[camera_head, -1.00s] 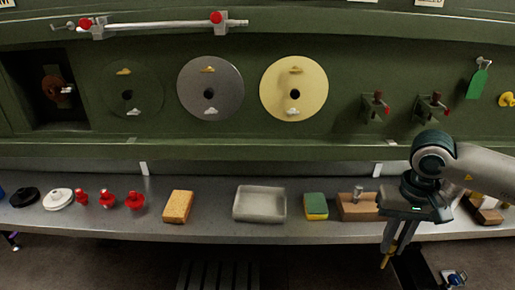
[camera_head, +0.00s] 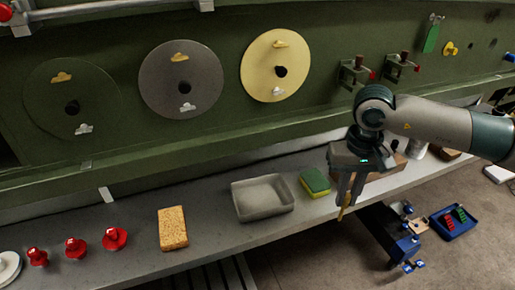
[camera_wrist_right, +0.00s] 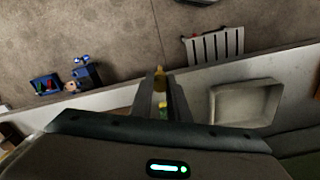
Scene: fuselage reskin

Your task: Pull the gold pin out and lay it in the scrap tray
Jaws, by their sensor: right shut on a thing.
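My right gripper (camera_head: 347,199) is shut on the gold pin (camera_head: 342,213), which hangs below the fingertips. In the right wrist view the gold pin (camera_wrist_right: 160,73) shows between the fingertips (camera_wrist_right: 161,76). The gripper is in front of the bench's front edge, to the right of the grey tray (camera_head: 267,213) and apart from it. This shallow tray stands on the bench and looks empty; it also shows to the right of the fingers in the wrist view (camera_wrist_right: 215,106). My left gripper is not in view.
A green and yellow sponge (camera_head: 315,183) lies between tray and gripper, with a wooden block (camera_head: 385,180) behind the gripper. A tan sponge (camera_head: 172,228) and red knobs (camera_head: 115,239) are to the left. A green panel with discs (camera_head: 181,80) rises behind the bench.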

